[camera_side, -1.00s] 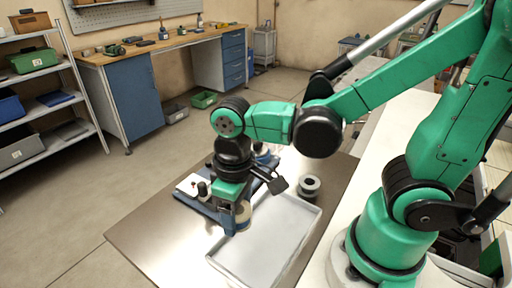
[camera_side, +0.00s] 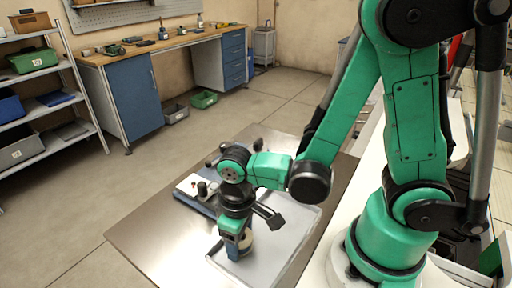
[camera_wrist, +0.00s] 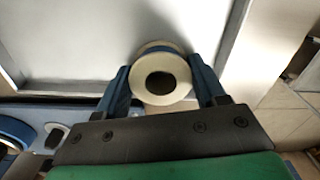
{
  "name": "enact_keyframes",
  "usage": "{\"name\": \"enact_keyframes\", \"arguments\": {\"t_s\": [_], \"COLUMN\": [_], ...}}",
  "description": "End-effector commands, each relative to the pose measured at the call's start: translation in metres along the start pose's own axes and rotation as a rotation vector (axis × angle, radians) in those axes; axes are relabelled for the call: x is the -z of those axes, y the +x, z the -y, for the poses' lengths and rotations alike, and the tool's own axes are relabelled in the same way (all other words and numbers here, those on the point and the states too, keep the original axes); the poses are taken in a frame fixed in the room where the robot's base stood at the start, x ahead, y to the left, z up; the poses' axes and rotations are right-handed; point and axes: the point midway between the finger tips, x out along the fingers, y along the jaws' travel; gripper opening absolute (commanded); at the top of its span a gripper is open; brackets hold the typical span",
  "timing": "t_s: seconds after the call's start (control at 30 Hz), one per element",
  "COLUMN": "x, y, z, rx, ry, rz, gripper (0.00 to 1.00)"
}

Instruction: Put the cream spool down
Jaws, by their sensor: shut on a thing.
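The cream spool (camera_wrist: 160,62) is between the two blue fingers of my gripper (camera_wrist: 161,85) in the wrist view, its dark centre hole facing the camera. My gripper (camera_side: 236,245) is shut on it. In the side view the cream spool (camera_side: 248,246) shows partly behind the fingers, low over the near left end of the pale tray (camera_side: 284,232). The tray floor (camera_wrist: 70,40) lies beneath it in the wrist view. I cannot tell whether the spool touches the tray floor.
A blue fixture with a white plate (camera_side: 187,184) and dark knobs stands just left of the tray. A blue ring (camera_wrist: 14,132) shows at lower left in the wrist view. The metal table (camera_side: 150,235) is bare at front left. The tray's far part is largely clear.

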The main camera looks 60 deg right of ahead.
Motion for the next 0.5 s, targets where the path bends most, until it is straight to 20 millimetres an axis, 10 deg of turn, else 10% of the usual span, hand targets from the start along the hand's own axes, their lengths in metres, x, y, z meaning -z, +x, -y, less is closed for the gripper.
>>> {"name": "enact_keyframes", "arguments": {"t_s": [0.1, 0.13, 0.2, 0.5], "x": [0.0000, 0.0000, 0.0000, 0.0000], "y": [-0.0002, -0.0002, -0.0002, -0.0005], "z": [0.0000, 0.0000, 0.0000, 0.0000], "rx": [0.000, 0.000, 0.000, 0.000], "ry": [0.000, 0.000, 0.000, 0.000], "rz": [0.000, 0.000, 0.000, 0.000], "gripper": [0.06, 0.72, 0.92, 0.95]}}
